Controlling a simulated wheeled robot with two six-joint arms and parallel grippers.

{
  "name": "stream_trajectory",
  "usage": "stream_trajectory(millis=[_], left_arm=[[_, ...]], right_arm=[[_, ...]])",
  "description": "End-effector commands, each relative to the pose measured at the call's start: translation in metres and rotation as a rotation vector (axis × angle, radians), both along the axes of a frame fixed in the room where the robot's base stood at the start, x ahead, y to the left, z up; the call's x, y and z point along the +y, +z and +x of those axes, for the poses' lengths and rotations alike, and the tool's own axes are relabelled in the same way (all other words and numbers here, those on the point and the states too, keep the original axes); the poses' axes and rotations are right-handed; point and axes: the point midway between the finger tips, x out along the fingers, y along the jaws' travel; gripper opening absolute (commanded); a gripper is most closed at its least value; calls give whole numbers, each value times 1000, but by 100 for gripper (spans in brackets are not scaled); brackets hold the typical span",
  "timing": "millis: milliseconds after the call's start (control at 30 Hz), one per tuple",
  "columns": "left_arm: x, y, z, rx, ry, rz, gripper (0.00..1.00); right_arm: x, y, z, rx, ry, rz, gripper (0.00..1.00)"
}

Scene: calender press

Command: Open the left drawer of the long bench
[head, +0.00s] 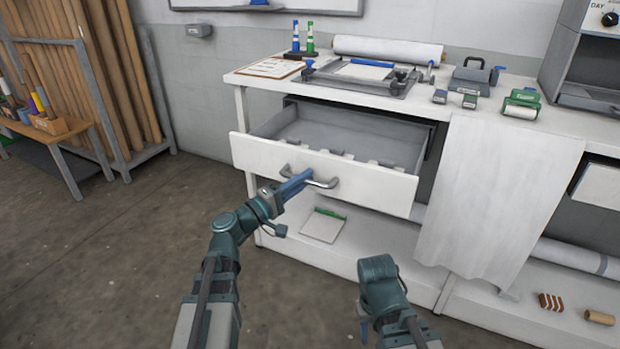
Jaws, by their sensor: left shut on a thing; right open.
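The left drawer (252,150) of the long bench (243,86) stands pulled out, with its grey inside showing from above. Its white front carries a grey bar handle (325,184). My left gripper (296,183) is shut on this handle, with its blue fingers around the left part of the bar. My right arm is at the lower middle, in front of the bench and apart from the drawer. Only a small blue part of my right gripper (364,331) shows below the wrist; the rest is hidden.
A white cloth (505,190) hangs over the bench front, right of the drawer. A clipboard (271,68), a printing frame and a paper roll (388,50) lie on top. A lower shelf (345,245) holds a pad with a green edge.

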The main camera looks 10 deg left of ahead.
Motion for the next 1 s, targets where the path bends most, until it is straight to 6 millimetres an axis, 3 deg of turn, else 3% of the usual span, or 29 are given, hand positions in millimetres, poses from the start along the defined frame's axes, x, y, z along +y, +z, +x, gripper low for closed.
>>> stream_trajectory(millis=[467,500,633,1000], left_arm=[[2,0,-2,0,-1,0,0],[2,0,-2,0,-1,0,21],[2,0,-2,0,-1,0,44],[5,-1,-6,0,0,0,47]], right_arm=[[0,0,0,0,0,0,50],[0,0,0,0,0,0,50],[0,0,0,0,0,0,50],[0,-1,0,0,0,0,50]])
